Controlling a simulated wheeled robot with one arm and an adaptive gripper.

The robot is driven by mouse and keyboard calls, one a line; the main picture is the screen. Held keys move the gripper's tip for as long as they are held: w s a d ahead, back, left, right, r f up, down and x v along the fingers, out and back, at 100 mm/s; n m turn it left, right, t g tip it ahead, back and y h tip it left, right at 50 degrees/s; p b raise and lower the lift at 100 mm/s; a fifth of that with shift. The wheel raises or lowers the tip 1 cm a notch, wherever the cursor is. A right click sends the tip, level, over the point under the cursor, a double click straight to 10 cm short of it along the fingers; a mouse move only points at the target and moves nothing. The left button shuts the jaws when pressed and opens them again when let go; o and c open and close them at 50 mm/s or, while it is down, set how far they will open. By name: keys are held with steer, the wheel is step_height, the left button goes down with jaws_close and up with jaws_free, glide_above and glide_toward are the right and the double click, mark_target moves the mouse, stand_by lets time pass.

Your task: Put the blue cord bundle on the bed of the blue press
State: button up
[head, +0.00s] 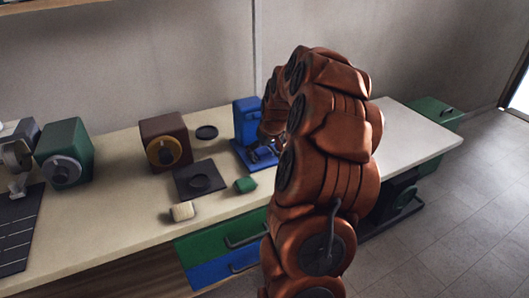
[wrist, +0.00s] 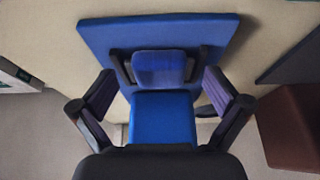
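The blue press (head: 247,118) stands at the back of the bench, partly hidden by my arm. Its flat blue bed (wrist: 150,32) and square blue body (wrist: 163,117) show in the wrist view. A rounded blue piece that looks like the blue cord bundle (wrist: 160,68) lies on the bed, between two dark bars. I cannot make it out clearly in the head view. My gripper (wrist: 159,84) is open above the press, its fingers wide apart on either side of the blue piece with gaps at both sides. In the head view my gripper is mostly hidden by my arm.
A green bundle (head: 245,185) and a cream bundle (head: 182,211) lie near the front edge, by a dark square plate (head: 190,188). A brown machine (head: 165,140) and a green machine (head: 66,150) stand left. The bench's right end (head: 420,140) is clear.

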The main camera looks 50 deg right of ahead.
steer(key=b+v, duration=0.1)
steer(key=v, duration=1.1)
steer(key=s+a+n+g+y, duration=0.1)
steer(key=s+a+n, duration=0.1)
steer(key=a, duration=1.4)
steer(key=s+a+f+n+g+y, duration=0.1)
steer(key=s+a+f+g, duration=0.25)
steer(key=s+a, duration=0.95)
steer(key=s+a+f+g, duration=0.2)
steer(key=s+a, duration=0.5)
steer(key=s, duration=0.4)
steer(key=shift+f+n+h, duration=0.3)
steer(key=shift+f+n, duration=0.1)
steer(key=shift+f, duration=0.45)
steer(key=s+p+v, duration=0.2)
steer(key=p+v, duration=0.8)
steer(key=v, duration=0.1)
steer(key=shift+r, duration=0.15)
